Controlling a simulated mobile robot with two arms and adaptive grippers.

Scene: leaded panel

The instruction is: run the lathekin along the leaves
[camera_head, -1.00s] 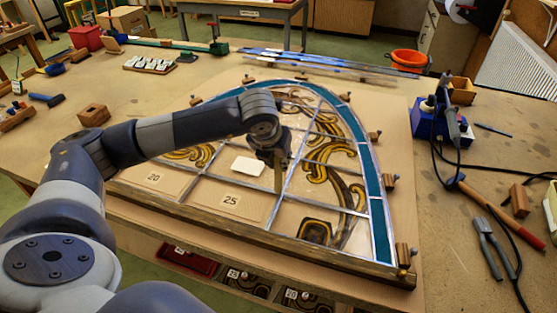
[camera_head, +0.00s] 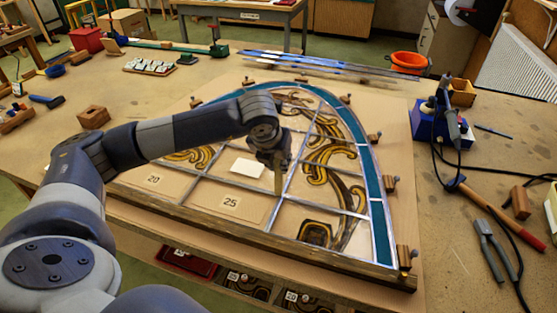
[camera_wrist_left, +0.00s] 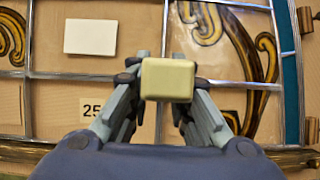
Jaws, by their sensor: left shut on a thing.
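The leaded panel lies flat on the bench, an arched window with grey lead cames (camera_head: 286,190), painted scroll glass (camera_head: 345,190) and a teal border (camera_head: 376,190). My left gripper (camera_head: 278,163) is over the middle of the panel, shut on the lathekin (camera_head: 279,182), a pale wooden stick pointing down at a lead line. In the left wrist view the lathekin's blunt end (camera_wrist_left: 167,79) sits between the fingers and hides its tip, so I cannot tell whether it touches the lead. My right gripper is not in view.
A white card (camera_head: 248,168) lies on the panel left of the lathekin. Wooden blocks (camera_head: 391,183) edge the panel. Pliers (camera_head: 488,245), a hammer (camera_head: 485,200) and a blue stand with cables (camera_head: 440,125) crowd the right. An orange bowl (camera_head: 408,62) stands at the back.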

